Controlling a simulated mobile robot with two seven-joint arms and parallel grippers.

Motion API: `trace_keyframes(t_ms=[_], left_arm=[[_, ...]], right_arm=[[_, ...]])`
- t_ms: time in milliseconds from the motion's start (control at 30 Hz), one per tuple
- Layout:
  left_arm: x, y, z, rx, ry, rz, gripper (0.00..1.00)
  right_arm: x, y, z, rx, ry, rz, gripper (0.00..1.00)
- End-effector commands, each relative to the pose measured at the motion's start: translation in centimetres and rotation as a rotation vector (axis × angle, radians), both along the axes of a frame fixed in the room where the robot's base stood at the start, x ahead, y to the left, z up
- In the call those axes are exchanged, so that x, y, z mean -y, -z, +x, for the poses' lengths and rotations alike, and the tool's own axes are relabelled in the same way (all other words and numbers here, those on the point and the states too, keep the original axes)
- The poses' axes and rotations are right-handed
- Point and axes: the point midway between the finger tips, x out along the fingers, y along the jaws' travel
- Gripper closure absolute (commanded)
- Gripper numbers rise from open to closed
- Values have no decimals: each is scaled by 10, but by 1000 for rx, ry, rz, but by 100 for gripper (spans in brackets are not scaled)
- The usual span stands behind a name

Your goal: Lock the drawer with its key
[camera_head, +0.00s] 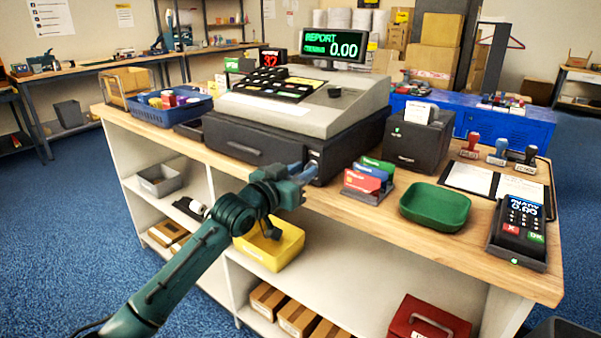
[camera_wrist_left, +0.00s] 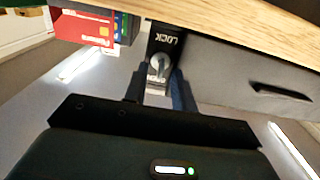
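The drawer (camera_head: 262,149) is the black cash drawer under the register. It looks shut. Its front shows in the left wrist view (camera_wrist_left: 225,75), upside down, with a slot-like handle. A plate marked LOCK (camera_wrist_left: 165,41) is at its end, beside a round silver lock with what looks like the key (camera_wrist_left: 159,67) in it. My left gripper (camera_head: 307,171) is at the drawer's right front corner, facing the lock. In the left wrist view its two dark fingers (camera_wrist_left: 157,88) stand apart, one on each side of the key, with a gap between. Contact is unclear. My right gripper is out of view.
A card holder (camera_head: 368,184) stands just right of the gripper on the wooden counter, beside a green tray (camera_head: 435,206). A card terminal (camera_head: 519,233) is at the right. A blue basket (camera_head: 170,106) is at the left. A yellow bin (camera_head: 270,246) sits on the shelf below.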

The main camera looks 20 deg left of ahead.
Motion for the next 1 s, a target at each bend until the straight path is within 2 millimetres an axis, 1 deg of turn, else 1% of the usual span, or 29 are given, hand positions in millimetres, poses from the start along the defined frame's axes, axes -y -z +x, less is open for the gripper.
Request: trace_keyframes(t_ms=[33, 333, 767, 1000], left_arm=[[0, 0, 0, 0, 0, 0, 75], [0, 0, 0, -1, 0, 0, 100], [0, 0, 0, 4, 0, 13, 100], [0, -2, 0, 34, 0, 103, 100]], right_arm=[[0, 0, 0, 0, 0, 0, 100], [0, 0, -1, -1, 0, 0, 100], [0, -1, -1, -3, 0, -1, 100], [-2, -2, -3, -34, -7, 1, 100]])
